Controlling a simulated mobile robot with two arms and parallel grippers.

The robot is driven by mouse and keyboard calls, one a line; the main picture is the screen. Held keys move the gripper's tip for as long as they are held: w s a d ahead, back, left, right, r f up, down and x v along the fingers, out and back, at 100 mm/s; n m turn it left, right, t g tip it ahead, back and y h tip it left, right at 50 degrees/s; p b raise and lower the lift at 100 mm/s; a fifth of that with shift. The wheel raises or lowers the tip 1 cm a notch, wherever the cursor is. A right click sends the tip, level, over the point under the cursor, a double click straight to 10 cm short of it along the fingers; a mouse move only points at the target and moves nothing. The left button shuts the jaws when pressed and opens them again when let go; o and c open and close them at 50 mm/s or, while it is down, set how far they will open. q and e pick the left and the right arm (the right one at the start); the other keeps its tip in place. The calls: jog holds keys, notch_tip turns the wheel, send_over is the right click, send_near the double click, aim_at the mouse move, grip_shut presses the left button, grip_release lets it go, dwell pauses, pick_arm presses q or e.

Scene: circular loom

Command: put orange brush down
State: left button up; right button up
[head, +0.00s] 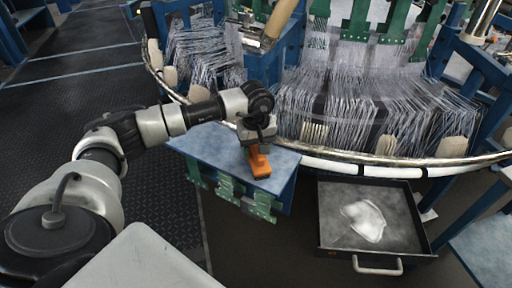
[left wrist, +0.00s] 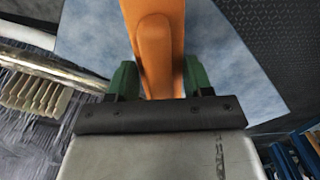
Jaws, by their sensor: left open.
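The orange brush (head: 259,164) is at the front part of a small blue-topped table (head: 202,141) beside the loom; its bristles cannot be made out. It appears to lie on the table top. My left gripper (head: 256,143) is just over its rear end. In the left wrist view, the orange handle (left wrist: 159,42) runs between the two green fingertips of my left gripper (left wrist: 161,78). The jaws are open, with a finger on each side of the handle, close to it. The blue table top (left wrist: 225,60) shows behind it. My right gripper does not show.
The loom's curved metal rail (head: 345,155) runs close behind the table, with many threads above it. Green clips (head: 230,190) line the table's front edge. An open dark drawer (head: 335,225) with a white patch is at right. Dark floor lies at left.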

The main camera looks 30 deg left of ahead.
aim_at(256, 146)
pick_arm(q)
jog(key=shift+r, duration=0.1)
notch_tip(256, 146, up, 12)
jog(key=p, duration=0.1)
jog(key=shift+p, duration=0.3)
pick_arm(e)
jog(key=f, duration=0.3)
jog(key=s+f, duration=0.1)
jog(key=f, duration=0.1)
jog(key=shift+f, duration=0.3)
pick_arm(q)
jog(key=shift+d, duration=0.1)
